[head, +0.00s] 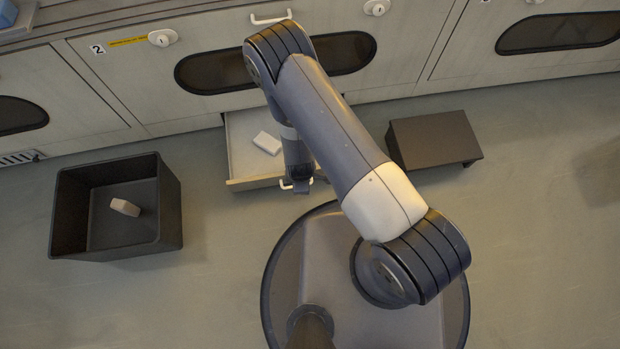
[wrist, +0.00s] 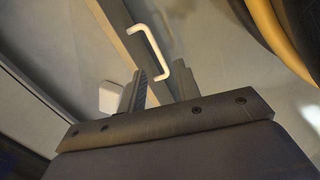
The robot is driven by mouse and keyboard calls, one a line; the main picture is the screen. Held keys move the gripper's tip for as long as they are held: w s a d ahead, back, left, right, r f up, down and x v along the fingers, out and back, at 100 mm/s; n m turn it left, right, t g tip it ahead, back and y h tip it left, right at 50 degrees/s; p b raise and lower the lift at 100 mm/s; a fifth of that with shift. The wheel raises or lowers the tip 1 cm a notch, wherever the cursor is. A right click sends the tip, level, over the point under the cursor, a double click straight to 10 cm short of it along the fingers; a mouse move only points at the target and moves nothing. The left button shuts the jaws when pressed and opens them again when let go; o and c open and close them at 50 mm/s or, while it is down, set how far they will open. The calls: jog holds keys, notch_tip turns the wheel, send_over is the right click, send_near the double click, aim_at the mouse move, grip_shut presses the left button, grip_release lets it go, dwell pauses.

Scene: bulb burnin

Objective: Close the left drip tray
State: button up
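A pale drip tray (head: 240,183) is pulled out like a drawer from the bottom of the cabinet marked 2. Its front wall also shows in the wrist view (wrist: 118,35). A white bar handle (wrist: 150,42) stands on that front; its end shows in the head view (head: 285,186). A white block (head: 267,143) lies in the tray. My gripper (wrist: 162,82) is open, with a gap between its two fingers, close to the handle. I cannot tell whether a finger touches the handle. My arm hides the tray's right part in the head view.
A dark open bin (head: 65,215) with a small pinkish block (head: 125,207) in it stands on the floor at left. A dark box (head: 430,138) stands right of the tray. The floor between bin and tray is clear. Cabinets (head: 410,60) line the back.

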notch_tip(320, 180, down, 10)
jog(key=w+a+n+b, duration=0.1)
jog(key=w+b, duration=0.1)
jog(key=b, duration=0.2)
jog(key=shift+w+n, duration=0.15)
jog(key=shift+n, duration=0.15)
jog(key=shift+a, duration=0.1)
jog(key=shift+c, duration=0.5)
grip_shut()
